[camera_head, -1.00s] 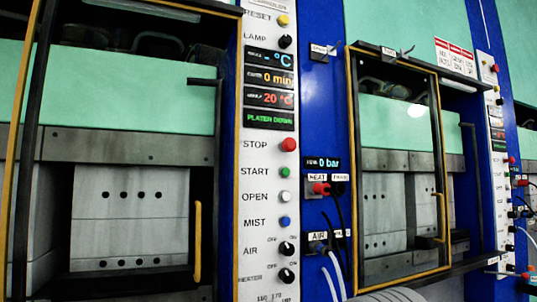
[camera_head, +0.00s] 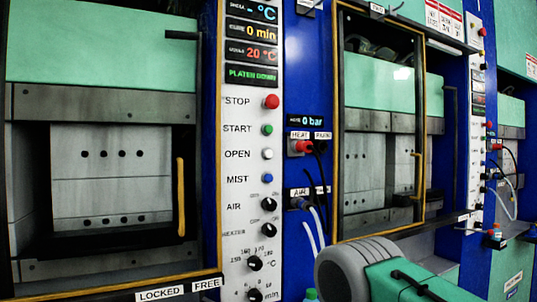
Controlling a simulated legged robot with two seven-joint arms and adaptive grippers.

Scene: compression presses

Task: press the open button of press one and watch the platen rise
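The control panel (camera_head: 237,200) of the left press stands upright beside its door frame. Its open button is the white one (camera_head: 267,154) next to the word OPEN, between the green START button (camera_head: 267,129) and the blue MIST button (camera_head: 267,179). The panel's display (camera_head: 252,75) reads PLATEN DOWN in green. In the press, the grey platen blocks (camera_head: 115,165) are stacked without a visible gap.
A red STOP button (camera_head: 271,101) sits above START. Black knobs (camera_head: 269,203) are below MIST. A second press (camera_head: 375,150) stands to the right, past a blue post with hoses.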

